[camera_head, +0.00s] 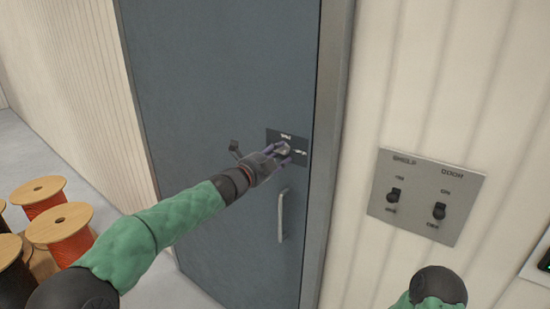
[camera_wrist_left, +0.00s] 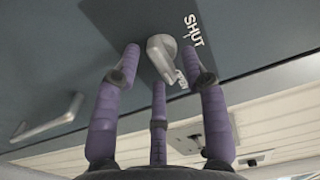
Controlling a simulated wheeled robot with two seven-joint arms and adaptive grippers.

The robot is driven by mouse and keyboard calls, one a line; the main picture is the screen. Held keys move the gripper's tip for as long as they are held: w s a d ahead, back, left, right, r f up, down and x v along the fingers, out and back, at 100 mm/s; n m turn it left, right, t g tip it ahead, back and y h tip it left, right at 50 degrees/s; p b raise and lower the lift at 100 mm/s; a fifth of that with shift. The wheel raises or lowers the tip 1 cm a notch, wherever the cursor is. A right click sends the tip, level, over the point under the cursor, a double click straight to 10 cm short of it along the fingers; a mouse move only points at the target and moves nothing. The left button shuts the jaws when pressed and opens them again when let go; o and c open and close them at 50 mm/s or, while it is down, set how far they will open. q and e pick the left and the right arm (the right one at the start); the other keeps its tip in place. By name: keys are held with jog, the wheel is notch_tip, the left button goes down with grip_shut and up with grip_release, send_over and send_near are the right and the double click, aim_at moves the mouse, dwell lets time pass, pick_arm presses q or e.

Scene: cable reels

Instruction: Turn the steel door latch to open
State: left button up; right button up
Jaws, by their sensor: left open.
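The steel door latch (camera_wrist_left: 160,50) is a small rounded silver lever on a dark plate (camera_head: 301,158) fixed to the grey-blue door (camera_head: 215,75). In the left wrist view, "SHUT" shows beside the latch, and a second, partly hidden label lies near the lever's narrow end. My left gripper (camera_head: 283,153), with three purple fingers, is at the plate. In the wrist view its open fingers (camera_wrist_left: 165,72) are spread around the latch; whether they touch it I cannot tell. In the head view the hand partly covers the latch (camera_head: 284,148). My right gripper is out of view.
A switch panel (camera_head: 424,196) is on the wall at right. Cable reels (camera_head: 62,232) stand at lower left. Bare floor (camera_head: 95,185) shows beside them.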

pick_arm(q)
jog(key=v, duration=1.2)
notch_tip(320, 180, down, 21)
jog(key=w+n+g+y, duration=0.1)
jog(key=n+g+y, duration=0.2)
jog(key=n, duration=0.5)
jog(key=s+a+f+n+g+y, duration=0.15)
jog(key=s+f+n, duration=0.25)
jog(key=f, duration=0.6)
jog(key=s+f+n+g+y, duration=0.1)
jog(key=s+f+n+g, duration=0.2)
jog(key=f, duration=0.8)
jog(key=s+f+n+g, duration=0.3)
jog(key=s+f+n, duration=0.3)
jog(key=s+f, duration=0.4)
jog(key=s+a+f+n+g+y, duration=0.1)
jog(key=s+f+n+g, duration=0.2)
jog(key=s, duration=1.6)
notch_tip(320, 180, down, 7)
jog(key=n, duration=0.3)
jog(key=shift+a+f+n+g, duration=0.25)
jog(key=shift+n+g, duration=0.1)
jog(key=shift+n, duration=0.05)
